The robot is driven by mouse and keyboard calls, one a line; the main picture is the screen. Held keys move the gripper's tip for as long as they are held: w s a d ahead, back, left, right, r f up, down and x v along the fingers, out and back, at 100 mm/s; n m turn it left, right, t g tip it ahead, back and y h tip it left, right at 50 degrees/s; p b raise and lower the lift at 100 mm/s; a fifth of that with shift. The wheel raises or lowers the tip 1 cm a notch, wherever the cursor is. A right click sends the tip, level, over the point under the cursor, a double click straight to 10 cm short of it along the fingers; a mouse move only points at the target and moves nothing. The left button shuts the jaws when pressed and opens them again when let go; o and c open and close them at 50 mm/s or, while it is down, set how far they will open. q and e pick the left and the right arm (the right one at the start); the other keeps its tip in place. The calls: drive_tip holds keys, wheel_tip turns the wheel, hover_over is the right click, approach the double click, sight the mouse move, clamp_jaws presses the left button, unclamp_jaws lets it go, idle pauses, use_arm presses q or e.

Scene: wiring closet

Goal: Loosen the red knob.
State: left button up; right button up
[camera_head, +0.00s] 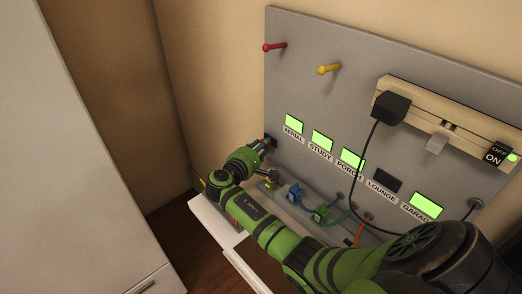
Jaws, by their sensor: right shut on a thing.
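A red, round-ended peg (274,47) stands out from the upper left of the grey panel (340,105); it is the only plainly red knob-like thing I see. My right gripper (266,145) is well below it, at the panel's left edge, below and left of the AERIAL label. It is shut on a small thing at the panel. The fingers hide most of that thing; small reddish spots show there, but I cannot tell what it is. My left gripper is not in view.
A yellow peg (328,69) is right of the red one. A power strip (440,118) holds a black plug (391,107). Blue (295,194) and green (321,213) plugs with cables lie near my right arm. A white cabinet (70,150) stands at left.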

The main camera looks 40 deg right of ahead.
drive_tip(key=shift+a+f, duration=0.2)
drive_tip(key=shift+f, duration=0.2)
drive_tip(key=o, duration=1.1)
drive_tip(key=shift+w, duration=0.2)
drive_tip(key=shift+d, duration=0.1)
wheel_tip(320, 180, up, 10)
drive_tip(key=shift+w+r, duration=0.1)
